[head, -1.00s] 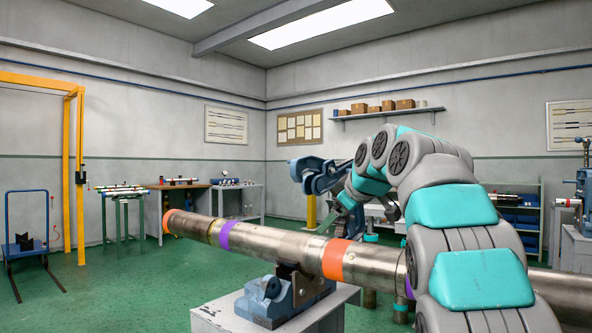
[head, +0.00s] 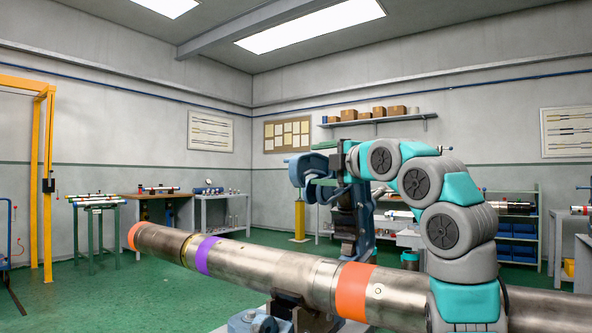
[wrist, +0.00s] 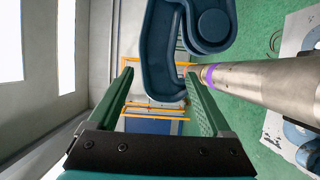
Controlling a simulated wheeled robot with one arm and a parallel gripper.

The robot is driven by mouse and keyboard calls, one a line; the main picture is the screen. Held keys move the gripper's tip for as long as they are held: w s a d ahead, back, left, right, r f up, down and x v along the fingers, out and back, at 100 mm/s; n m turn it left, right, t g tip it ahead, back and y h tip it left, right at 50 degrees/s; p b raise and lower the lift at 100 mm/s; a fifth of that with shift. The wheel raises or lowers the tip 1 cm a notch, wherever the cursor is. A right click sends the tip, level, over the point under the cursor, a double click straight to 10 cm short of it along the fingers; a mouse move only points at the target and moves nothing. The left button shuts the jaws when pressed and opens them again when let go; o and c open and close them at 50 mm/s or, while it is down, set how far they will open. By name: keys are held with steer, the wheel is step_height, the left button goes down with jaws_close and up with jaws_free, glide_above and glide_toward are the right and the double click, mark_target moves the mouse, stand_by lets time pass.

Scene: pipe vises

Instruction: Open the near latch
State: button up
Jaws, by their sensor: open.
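A dark blue curved metal piece (head: 299,170) of a pipe vise, which looks like its hook or latch, stands behind the pipe in the head view. In the wrist view the blue piece (wrist: 160,60) curves down between my fingertips, with a round boss at its upper right. My gripper (wrist: 158,78) is open, with its two green fingers on either side of the lower end of the piece. I cannot tell whether they touch it. In the head view my gripper (head: 322,163) is beside the blue piece and partly hidden by it.
A long steel pipe (head: 225,262) with orange and purple bands runs across the front, resting on a blue vise base (head: 252,321). In the wrist view the pipe (wrist: 270,80) lies to the right. Benches and shelves stand along the walls.

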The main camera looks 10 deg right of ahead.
steer(key=shift+w+a+n, duration=0.25)
steer(key=shift+w+n, duration=0.05)
steer(key=shift+w, duration=0.1)
steer(key=shift+p+x, duration=0.5)
steer(key=shift+x, duration=3)
jaws_close()
